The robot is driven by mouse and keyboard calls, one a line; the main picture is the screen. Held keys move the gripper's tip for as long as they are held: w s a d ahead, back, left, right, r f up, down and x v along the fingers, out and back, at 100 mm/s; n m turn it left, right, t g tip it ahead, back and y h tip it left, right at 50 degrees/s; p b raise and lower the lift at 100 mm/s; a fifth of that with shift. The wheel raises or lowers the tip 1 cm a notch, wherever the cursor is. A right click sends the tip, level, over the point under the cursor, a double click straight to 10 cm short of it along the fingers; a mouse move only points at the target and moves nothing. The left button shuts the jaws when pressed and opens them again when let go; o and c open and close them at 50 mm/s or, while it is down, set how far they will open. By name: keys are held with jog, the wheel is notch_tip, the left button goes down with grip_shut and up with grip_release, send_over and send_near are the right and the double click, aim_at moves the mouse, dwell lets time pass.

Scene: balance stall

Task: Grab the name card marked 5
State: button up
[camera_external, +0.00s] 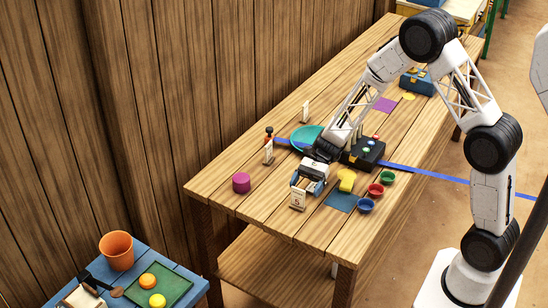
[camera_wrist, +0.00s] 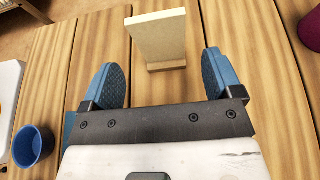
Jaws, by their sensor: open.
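The name card marked 5 (camera_external: 298,200) stands upright on the near end of the wooden table. In the wrist view the card (camera_wrist: 159,38) shows its plain pale back and its foot on the wood, with the number hidden. My gripper (camera_external: 309,187) is low over the table, just behind the card. In the wrist view my gripper (camera_wrist: 160,63) is open, with one blue finger to each side of the card's line. The card is ahead of and between the fingertips, with visible gaps on both sides. Nothing is held.
Two other white cards, one near (camera_external: 268,154) and one farther (camera_external: 305,111), stand on the left. A magenta cylinder (camera_external: 241,183) is left of my gripper. Bare wood surrounds the card's front.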

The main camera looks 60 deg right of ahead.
aim_at(298, 198)
jog(key=shift+a+f, duration=0.1)
jog(key=shift+a, duration=0.1)
jog(key=shift+x, duration=2.5)
jog(key=shift+w+f, duration=0.1)
jog(key=c, duration=1)
jog(key=shift+r, duration=1)
jog(key=shift+s+r, duration=0.25)
jog(key=shift+r, duration=0.6)
jog(key=s, duration=0.5)
jog(key=s+d, duration=0.1)
jog(key=s, duration=0.4)
jog(key=s+r, duration=0.1)
jog(key=s, duration=0.4)
jog(key=shift+s+d+r, duration=0.1)
jog(key=shift+s+d, duration=0.1)
jog(key=shift+d, duration=0.2)
